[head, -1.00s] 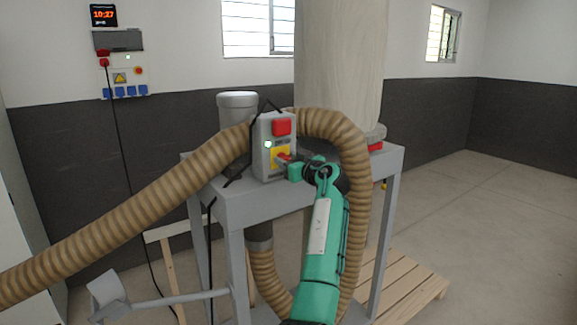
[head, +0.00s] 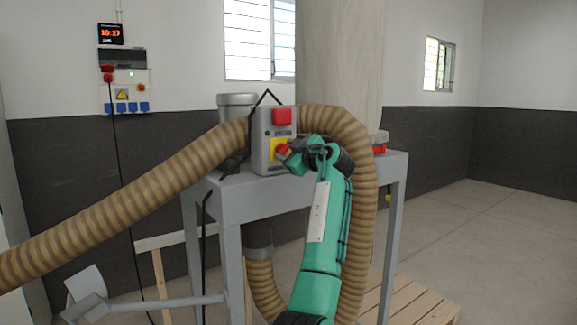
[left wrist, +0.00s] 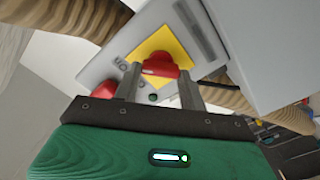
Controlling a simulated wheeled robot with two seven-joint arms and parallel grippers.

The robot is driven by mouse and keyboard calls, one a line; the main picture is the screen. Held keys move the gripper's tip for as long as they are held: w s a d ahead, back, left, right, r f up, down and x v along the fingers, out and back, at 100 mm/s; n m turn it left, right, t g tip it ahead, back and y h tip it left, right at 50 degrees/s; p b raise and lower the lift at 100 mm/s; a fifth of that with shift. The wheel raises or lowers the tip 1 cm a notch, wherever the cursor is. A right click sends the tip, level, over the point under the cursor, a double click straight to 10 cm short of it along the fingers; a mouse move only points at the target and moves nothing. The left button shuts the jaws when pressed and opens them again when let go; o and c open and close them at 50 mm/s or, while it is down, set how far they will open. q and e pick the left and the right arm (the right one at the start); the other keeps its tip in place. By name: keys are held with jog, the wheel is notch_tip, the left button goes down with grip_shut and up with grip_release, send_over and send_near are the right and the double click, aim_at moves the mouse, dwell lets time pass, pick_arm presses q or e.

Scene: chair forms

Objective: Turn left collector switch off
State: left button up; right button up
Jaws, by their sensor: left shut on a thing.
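A grey switch box (head: 261,155) stands on the grey metal frame of the collector. It has a red block (head: 282,116) at its top and a yellow plate (head: 275,147) with a red rotary knob (head: 283,149). My left gripper (head: 287,152) reaches the knob from the right. In the left wrist view the fingers of my left gripper (left wrist: 159,78) are shut on the red knob (left wrist: 160,65), in front of the yellow plate (left wrist: 160,45). The small indicator on the box (head: 267,133) looks dark. My right gripper is out of view.
A ribbed brown hose (head: 120,200) loops around the box and hangs down beside my left arm. The metal frame (head: 240,205) stands below the box. A wooden pallet (head: 420,305) lies at lower right; the floor further right is clear.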

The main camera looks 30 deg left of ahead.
pick_arm(q)
jog(key=n+b, duration=0.2)
jog(key=shift+f+n, duration=0.35)
jog(key=shift+n, duration=0.05)
jog(key=n+b, duration=0.1)
jog(key=n, duration=0.1)
jog(key=shift+n+b, duration=0.3)
jog(key=shift+b, duration=0.05)
jog(key=shift+n+b, duration=0.45)
jog(key=shift+n, duration=0.75)
jog(key=shift+n+b, duration=0.3)
jog(key=shift+n, duration=0.7)
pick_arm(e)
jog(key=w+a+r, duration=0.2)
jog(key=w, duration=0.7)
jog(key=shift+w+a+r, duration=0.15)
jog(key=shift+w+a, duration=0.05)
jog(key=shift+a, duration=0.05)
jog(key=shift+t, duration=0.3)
pick_arm(q)
jog(key=o, duration=1)
jog(key=shift+s+r, duration=0.1)
